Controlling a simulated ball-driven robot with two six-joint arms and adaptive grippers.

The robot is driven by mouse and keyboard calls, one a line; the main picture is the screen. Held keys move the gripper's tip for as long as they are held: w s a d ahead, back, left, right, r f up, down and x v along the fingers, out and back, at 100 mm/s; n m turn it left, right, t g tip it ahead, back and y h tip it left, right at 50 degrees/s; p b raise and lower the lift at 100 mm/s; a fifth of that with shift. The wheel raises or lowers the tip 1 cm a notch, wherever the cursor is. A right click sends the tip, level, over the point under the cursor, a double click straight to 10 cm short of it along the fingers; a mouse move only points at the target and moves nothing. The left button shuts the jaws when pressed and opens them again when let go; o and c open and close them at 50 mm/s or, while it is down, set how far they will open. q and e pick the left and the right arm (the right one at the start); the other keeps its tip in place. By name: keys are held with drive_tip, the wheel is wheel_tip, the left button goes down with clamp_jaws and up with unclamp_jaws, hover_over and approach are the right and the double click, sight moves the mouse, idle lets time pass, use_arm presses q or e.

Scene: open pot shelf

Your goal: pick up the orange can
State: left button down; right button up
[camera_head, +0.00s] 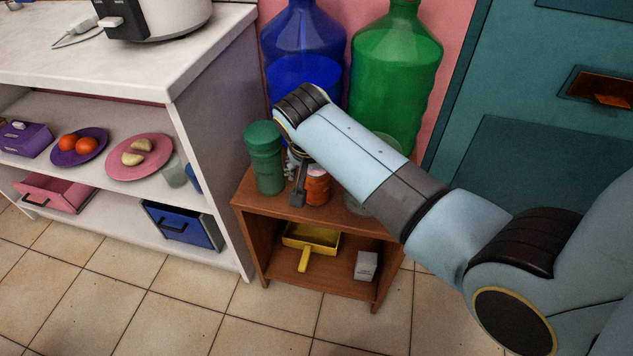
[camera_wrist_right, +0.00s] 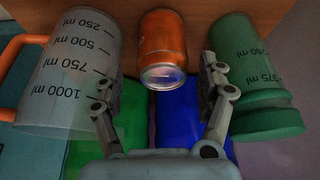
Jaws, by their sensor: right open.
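The orange can (camera_head: 318,188) stands on top of the small brown wooden shelf (camera_head: 300,215), partly hidden by my right gripper and arm. My right gripper (camera_head: 298,185) reaches down at the can's left side in the head view. In the right wrist view the orange can (camera_wrist_right: 163,45) lies ahead between the two spread fingers of my right gripper (camera_wrist_right: 162,72). The fingers are open, with a gap between each and the can, and hold nothing. My left gripper is in neither view.
A green jar (camera_head: 264,160) stands left of the can. A clear measuring jug (camera_wrist_right: 68,70) with an orange handle is on the can's other side. Large blue (camera_head: 303,50) and green (camera_head: 395,75) bottles stand behind. A yellow dustpan (camera_head: 311,238) and grey box (camera_head: 365,265) sit below.

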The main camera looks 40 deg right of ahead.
drive_tip(key=shift+w+d+f, duration=0.15)
drive_tip(key=shift+w+f, duration=0.05)
drive_tip(key=shift+f, duration=0.45)
drive_tip(key=x, duration=0.1)
drive_tip(key=b+x, duration=0.1)
drive_tip(key=x, duration=0.1)
drive_tip(key=b+x, duration=0.1)
drive_tip(key=shift+w+d+f, duration=0.15)
drive_tip(key=shift+w+f, duration=0.1)
drive_tip(key=shift+w, duration=0.15)
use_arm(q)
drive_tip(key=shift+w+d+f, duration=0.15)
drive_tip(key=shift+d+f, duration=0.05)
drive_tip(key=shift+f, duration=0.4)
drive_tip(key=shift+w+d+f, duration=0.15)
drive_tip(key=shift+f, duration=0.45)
use_arm(e)
drive_tip(key=shift+r, duration=0.1)
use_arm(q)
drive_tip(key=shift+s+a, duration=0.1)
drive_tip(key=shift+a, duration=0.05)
use_arm(e)
drive_tip(key=c, duration=0.7)
